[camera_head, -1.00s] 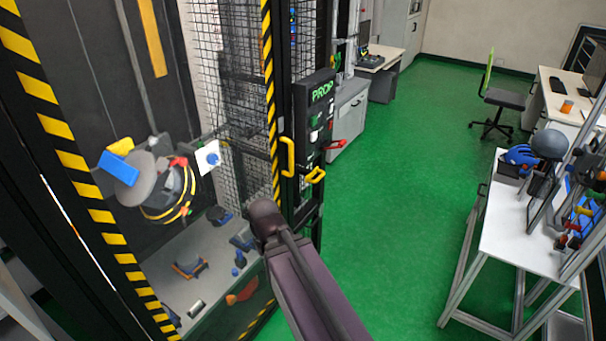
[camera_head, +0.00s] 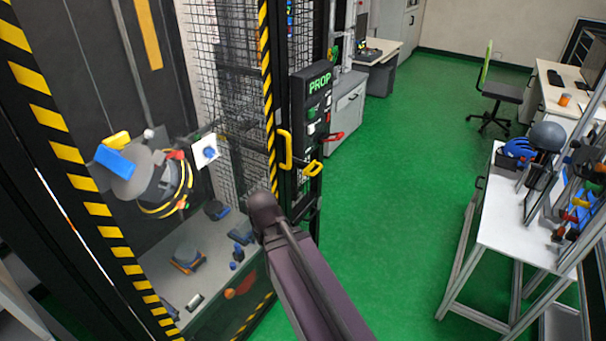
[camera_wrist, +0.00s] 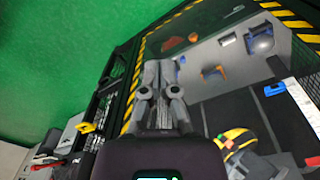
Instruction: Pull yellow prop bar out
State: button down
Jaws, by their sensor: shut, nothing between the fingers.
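A small yellow loop-shaped handle (camera_head: 313,168) sticks out under the black panel marked PROP (camera_head: 318,85) on the tower's post. It looks like the end of the prop bar; the rest of the bar cannot be made out. It also shows at the lower left of the wrist view (camera_wrist: 86,128). My gripper (camera_wrist: 160,68) is shut and empty, to the right of the yellow handle in the wrist view and apart from it. In the head view my arm hides the gripper.
A larger upright yellow handle (camera_head: 285,150) and a red handle (camera_head: 333,136) flank the panel. The drop carriage (camera_head: 160,185) hangs inside the striped tower frame, above a grey floor with loose blocks. A white workbench (camera_head: 520,220) stands right; green floor between is clear.

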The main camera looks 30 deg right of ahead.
jog(key=w+d+f+n+t+h+b, duration=0.1)
jog(key=w+d+f+n+t+b, duration=0.3)
jog(key=w+d+b, duration=0.5)
jog(key=w+d+f+n+t+h+b, duration=0.2)
jog(key=w+d+f+n+t+b, duration=0.3)
jog(key=w+d+b, duration=0.5)
jog(key=w+d+f+n+t+h+b, duration=0.2)
jog(key=w+d+f+n+t+b, duration=0.3)
jog(key=w+d+b, duration=0.5)
jog(key=w+f+t+b, duration=0.2)
jog(key=w+b, duration=0.3)
jog(key=w, duration=0.5)
jog(key=shift+f+t, duration=0.15)
jog(key=shift+t, duration=0.15)
jog(key=shift+w+d, duration=0.15)
jog(key=shift+w, duration=0.1)
jog(key=x, duration=0.9)
jog(key=shift+w+d, duration=0.25)
